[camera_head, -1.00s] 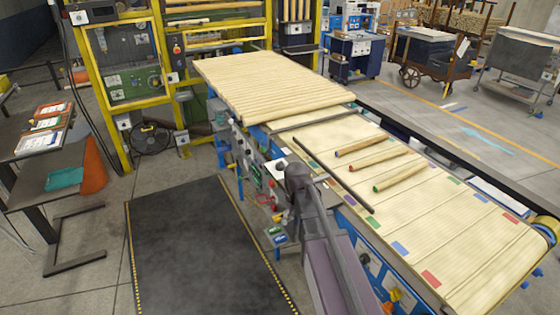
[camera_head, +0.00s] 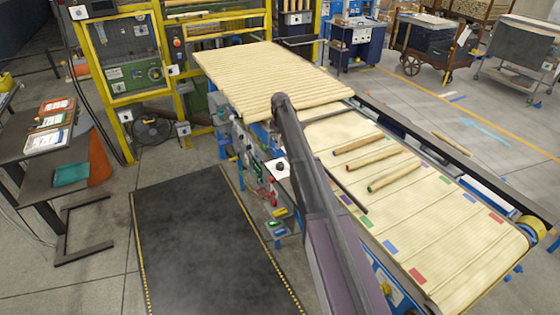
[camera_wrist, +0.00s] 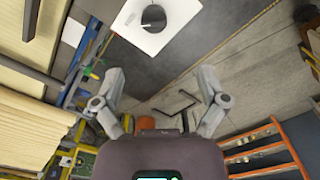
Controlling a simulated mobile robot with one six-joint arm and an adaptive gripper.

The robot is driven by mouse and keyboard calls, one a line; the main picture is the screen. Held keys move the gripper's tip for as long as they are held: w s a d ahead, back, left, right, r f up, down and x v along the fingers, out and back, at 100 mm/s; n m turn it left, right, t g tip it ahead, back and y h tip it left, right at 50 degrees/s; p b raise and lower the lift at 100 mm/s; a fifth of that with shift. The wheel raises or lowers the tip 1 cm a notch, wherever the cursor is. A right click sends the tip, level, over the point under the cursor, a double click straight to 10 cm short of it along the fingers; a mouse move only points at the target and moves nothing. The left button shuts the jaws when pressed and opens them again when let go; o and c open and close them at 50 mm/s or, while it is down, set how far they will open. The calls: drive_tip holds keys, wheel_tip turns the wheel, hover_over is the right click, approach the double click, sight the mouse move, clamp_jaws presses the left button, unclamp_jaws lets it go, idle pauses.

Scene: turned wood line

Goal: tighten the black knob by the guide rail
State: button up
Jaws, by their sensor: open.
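The black knob (camera_wrist: 153,18) is round and sits on a white plate (camera_wrist: 138,24) at the top of the wrist view. In the head view the knob is a small dark spot (camera_head: 280,167) beside the conveyor, just left of my arm. The guide rail, a thin dark bar (camera_head: 352,195), lies along the near edge of the belt, partly hidden by my arm. My gripper (camera_wrist: 160,76) is open, with nothing between its fingers. The knob lies beyond the fingertips, apart from them. In the head view my fingers cannot be made out.
The slatted belt (camera_head: 465,235) carries several wooden sticks (camera_head: 394,172) and coloured patches. Coloured fittings (camera_head: 272,193) line the conveyor's near side. A dark mat (camera_head: 205,240) leaves free floor to the left. A dark table (camera_head: 45,140) with papers stands at far left.

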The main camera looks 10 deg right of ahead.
sight(280, 163)
drive_tip(key=shift+w+r, duration=0.15)
drive_tip(key=shift+w, duration=0.4)
drive_tip(key=shift+f, duration=0.2)
wheel_tip(280, 163, down, 13)
drive_tip(key=b, duration=1.3)
drive_tip(key=shift+f+b, duration=0.2)
drive_tip(key=shift+b, duration=0.15)
drive_tip(key=c, duration=1.1)
